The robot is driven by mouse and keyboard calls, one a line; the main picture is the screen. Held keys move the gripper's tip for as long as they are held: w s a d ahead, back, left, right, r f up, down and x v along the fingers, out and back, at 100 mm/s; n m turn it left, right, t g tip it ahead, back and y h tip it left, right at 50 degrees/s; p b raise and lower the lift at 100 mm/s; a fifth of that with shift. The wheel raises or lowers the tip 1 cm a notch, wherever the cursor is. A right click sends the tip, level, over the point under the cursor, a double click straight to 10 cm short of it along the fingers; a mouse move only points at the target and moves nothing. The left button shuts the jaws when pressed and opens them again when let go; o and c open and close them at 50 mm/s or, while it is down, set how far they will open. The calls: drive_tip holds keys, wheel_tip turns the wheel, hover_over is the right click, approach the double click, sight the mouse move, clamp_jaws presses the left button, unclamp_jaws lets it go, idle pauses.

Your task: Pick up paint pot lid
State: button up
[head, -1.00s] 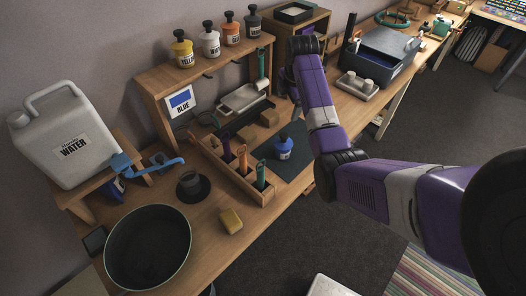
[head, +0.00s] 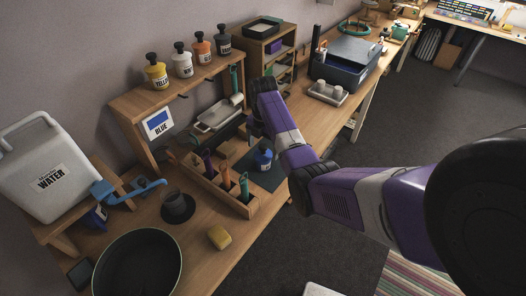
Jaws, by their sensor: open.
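A small blue paint pot (head: 264,160) stands upright on a dark mat (head: 268,177) on the wooden bench in the head view. A blue piece that looks like its lid (head: 263,152) sits on top; the detail is too small to be sure. My gripper (head: 256,131) is open, just above and slightly left of the pot in the picture, and apart from it. My purple forearm partly hides the gripper, and its fingertips are hard to make out.
A wooden organiser with upright tools (head: 213,187) stands left of the pot. A shelf (head: 150,100) behind holds several capped paint bottles. A yellow sponge (head: 219,237) lies in front.

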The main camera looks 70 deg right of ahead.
drive_tip(key=shift+f, duration=0.95)
drive_tip(key=c, duration=1.4)
drive_tip(key=shift+r, duration=0.15)
